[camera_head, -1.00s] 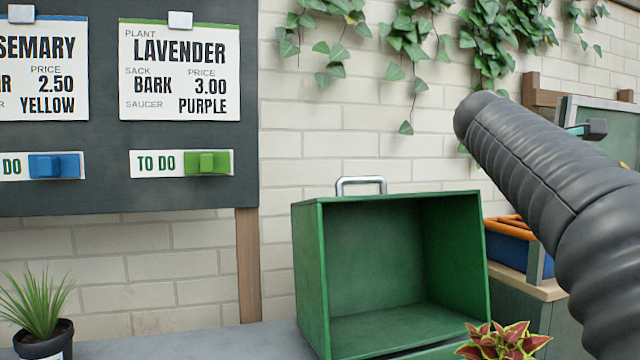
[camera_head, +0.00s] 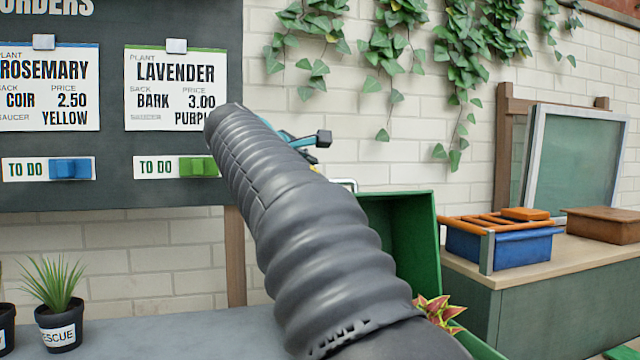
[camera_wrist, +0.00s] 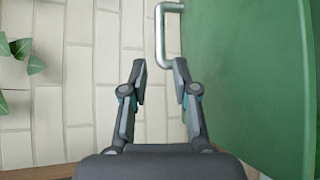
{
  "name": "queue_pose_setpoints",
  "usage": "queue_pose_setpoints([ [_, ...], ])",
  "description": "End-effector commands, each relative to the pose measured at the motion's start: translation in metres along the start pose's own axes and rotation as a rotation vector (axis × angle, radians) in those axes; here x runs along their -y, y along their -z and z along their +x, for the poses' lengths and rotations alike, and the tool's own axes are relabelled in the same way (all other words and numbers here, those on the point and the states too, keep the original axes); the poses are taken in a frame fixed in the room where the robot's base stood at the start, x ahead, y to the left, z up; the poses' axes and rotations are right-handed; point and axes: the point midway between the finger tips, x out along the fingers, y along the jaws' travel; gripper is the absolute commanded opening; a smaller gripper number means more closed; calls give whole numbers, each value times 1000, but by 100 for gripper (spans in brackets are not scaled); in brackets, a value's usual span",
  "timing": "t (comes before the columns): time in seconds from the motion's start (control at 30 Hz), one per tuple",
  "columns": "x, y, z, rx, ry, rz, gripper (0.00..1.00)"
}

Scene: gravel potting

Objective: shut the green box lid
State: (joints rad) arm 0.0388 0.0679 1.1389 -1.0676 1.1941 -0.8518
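The green box lid (camera_head: 415,230) stands raised, its hollow inside facing me; my arm hides its left part. Its metal handle (camera_head: 347,184) peeks out at the top edge behind my arm. In the wrist view the lid (camera_wrist: 250,70) fills the right side, and the handle (camera_wrist: 160,35) sticks out from its edge. My gripper (camera_wrist: 160,70) is open, its fingers apart and empty, with the handle just ahead of the fingertips. In the head view only part of the gripper (camera_head: 312,140) shows past my arm. Most of the box's lower part is hidden.
A red-green plant (camera_head: 438,311) is by the lid's lower right. A blue crate (camera_head: 500,248) with orange bars sits on the right-hand counter (camera_head: 560,275). The order board (camera_head: 110,195) is behind at left. A potted plant (camera_head: 58,325) stands on the bench at lower left.

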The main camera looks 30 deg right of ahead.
Motion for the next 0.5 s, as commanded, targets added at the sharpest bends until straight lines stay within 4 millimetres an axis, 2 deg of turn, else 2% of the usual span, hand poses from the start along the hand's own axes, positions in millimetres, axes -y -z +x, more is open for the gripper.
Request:
queue_pose_setpoints([
  [0.5,0,2,92,-2,0,-1,29],
])
